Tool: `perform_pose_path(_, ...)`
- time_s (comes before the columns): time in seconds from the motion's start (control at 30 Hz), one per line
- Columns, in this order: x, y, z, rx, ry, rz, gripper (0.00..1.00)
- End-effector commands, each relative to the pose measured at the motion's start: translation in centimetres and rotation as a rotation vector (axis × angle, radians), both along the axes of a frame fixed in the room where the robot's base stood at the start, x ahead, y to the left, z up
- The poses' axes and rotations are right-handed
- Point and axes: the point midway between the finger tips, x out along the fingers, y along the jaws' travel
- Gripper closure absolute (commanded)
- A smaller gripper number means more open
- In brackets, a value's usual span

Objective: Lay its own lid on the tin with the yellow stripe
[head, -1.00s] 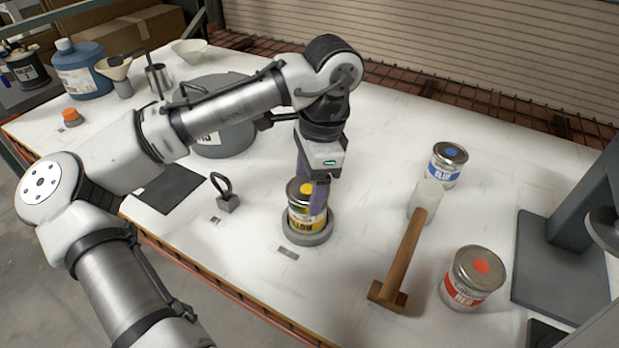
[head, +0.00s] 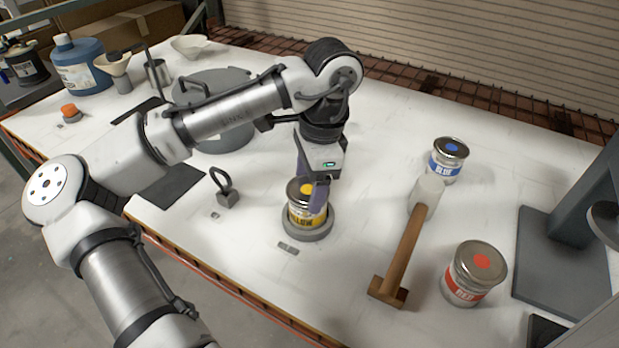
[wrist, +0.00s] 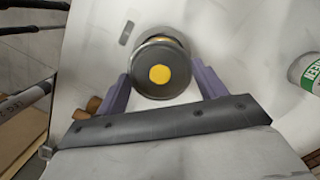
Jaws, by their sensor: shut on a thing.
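The yellow-striped tin (head: 306,216) stands upright in a round grey holder (head: 322,234) near the table's front edge. Its silver lid with a yellow dot (head: 304,188) is at the tin's top; I cannot tell whether it is seated or just above the rim. In the wrist view the lid (wrist: 160,83) lies between my two purple fingers and covers most of the tin. My gripper (head: 311,195) points down over the tin and is shut on the lid.
A mallet (head: 406,248) lies to the right, with a blue tin (head: 447,160) and a red tin (head: 470,275) beyond it. A small weight with a looped handle (head: 227,196) stands left of the holder. A large grey pot (head: 228,130) is behind my arm.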

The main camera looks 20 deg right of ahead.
Motion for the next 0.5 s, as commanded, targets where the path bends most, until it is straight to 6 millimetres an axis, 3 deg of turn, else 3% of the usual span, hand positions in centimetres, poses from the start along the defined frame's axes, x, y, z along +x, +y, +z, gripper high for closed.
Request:
perform_pose_path(0.07,-0.01,0.0,0.0,0.0,0.0,0.0,0.51)
perform_pose_path(0.1,-0.01,0.0,0.0,0.0,0.0,0.0,0.25)
perform_pose_path(0.27,0.0,0.0,0.01,0.0,0.0,0.0,0.05)
perform_pose_path(0.5,0.0,0.0,0.03,0.0,0.0,0.0,0.05)
